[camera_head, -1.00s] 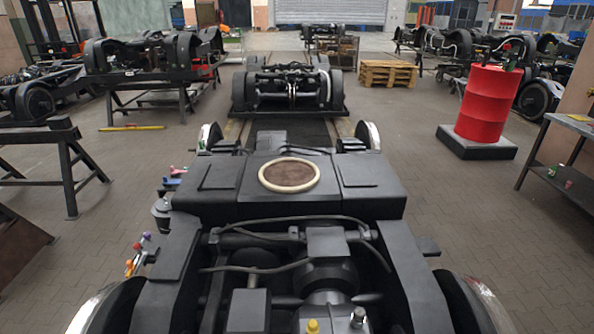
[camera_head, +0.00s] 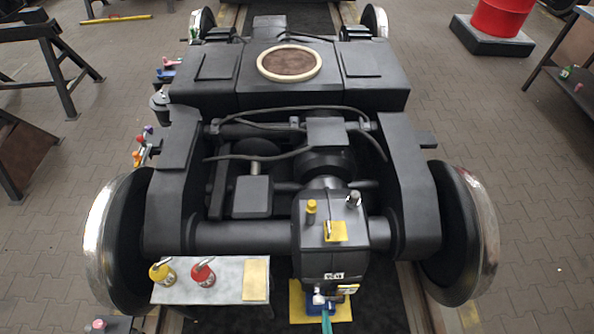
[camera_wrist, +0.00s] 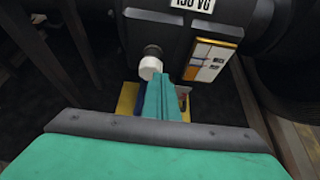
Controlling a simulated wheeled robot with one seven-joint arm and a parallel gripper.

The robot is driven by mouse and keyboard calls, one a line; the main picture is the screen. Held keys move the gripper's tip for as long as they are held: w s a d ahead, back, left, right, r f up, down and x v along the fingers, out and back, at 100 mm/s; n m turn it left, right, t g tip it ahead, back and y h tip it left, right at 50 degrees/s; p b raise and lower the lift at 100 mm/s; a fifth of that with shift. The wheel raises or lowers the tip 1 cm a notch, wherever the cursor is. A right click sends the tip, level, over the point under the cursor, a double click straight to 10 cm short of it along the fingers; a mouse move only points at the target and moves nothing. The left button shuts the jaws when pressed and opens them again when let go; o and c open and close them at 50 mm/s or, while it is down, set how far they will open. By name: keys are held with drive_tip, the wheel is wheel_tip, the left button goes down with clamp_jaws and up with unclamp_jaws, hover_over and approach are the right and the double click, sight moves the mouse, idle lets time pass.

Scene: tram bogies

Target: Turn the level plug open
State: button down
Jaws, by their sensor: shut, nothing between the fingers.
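The black gearbox (camera_head: 330,262) stands at the near middle of the bogie. On its front face a pale, short cylindrical plug (camera_wrist: 150,68) sticks out, which looks like the level plug; it also shows small in the head view (camera_head: 318,299). My gripper (camera_wrist: 162,84) has teal fingers, shut with nothing between them. Their tips appear just right of and below the plug in the wrist view; I cannot tell whether they touch it. In the head view my gripper (camera_head: 326,312) is at the bottom edge, mostly cut off.
A label plate (camera_wrist: 211,60) is right of the plug. Below lies a yellow mat (camera_head: 342,306) with a blue object (camera_head: 313,308) partly hidden by my gripper. A grey bench (camera_head: 222,280) at left holds a yellow can (camera_head: 162,273) and a red can (camera_head: 204,274). Wheels stand on both sides.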

sight(318, 300)
drive_tip(key=shift+s+a, duration=1.15)
drive_tip(key=shift+a, duration=0.6)
drive_tip(key=w, duration=0.7)
drive_tip(key=shift+f, duration=0.25)
drive_tip(key=shift+a, duration=0.1)
drive_tip(key=shift+f, duration=0.1)
drive_tip(key=shift+d+r, duration=0.2)
drive_tip(key=shift+d, duration=0.3)
drive_tip(key=shift+d, duration=0.4)
drive_tip(key=shift+d, duration=0.25)
